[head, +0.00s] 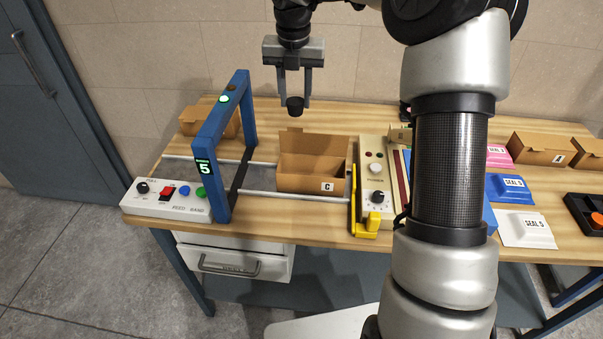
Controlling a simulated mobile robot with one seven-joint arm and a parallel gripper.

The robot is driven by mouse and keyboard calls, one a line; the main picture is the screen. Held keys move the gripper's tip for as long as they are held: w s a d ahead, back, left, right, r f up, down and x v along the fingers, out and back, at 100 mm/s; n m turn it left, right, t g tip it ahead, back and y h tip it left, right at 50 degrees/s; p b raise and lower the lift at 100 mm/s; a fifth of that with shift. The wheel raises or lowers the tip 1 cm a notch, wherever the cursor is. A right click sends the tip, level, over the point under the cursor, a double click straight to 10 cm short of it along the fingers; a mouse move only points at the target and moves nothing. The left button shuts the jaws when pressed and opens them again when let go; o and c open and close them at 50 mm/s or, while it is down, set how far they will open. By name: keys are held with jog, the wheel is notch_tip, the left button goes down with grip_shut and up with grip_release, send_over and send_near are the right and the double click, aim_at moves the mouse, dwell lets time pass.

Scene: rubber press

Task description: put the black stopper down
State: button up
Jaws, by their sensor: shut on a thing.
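The black stopper (295,105) is a small dark cylinder between the fingertips of my gripper (294,98). My gripper is shut on it and points down, holding it in the air. In the picture it shows just above the back edge of an open cardboard box marked C (325,185). The stopper is clear of the table. How far it stands from the box in depth is hard to tell. The inside floor of box C is mostly hidden.
Box C sits between rails (262,196), with a blue arch (219,150) at left and a yellow-trimmed control panel (376,180) at right. A white control box (165,199) stands at front left. Seal packets (525,229) and box A (540,148) lie right. My arm hides part of the table.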

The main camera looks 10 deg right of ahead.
notch_tip(320, 180, down, 24)
jog(key=shift+f, duration=0.25)
jog(key=shift+f, duration=0.2)
jog(key=o, duration=0.8)
jog(key=shift+c, duration=0.2)
jog(key=r, duration=0.4)
jog(key=s+r, duration=0.1)
jog(key=r, duration=0.3)
jog(key=s+r, duration=0.1)
jog(key=r, duration=0.3)
jog(key=shift+a+r, duration=0.15)
jog(key=shift+a, duration=0.05)
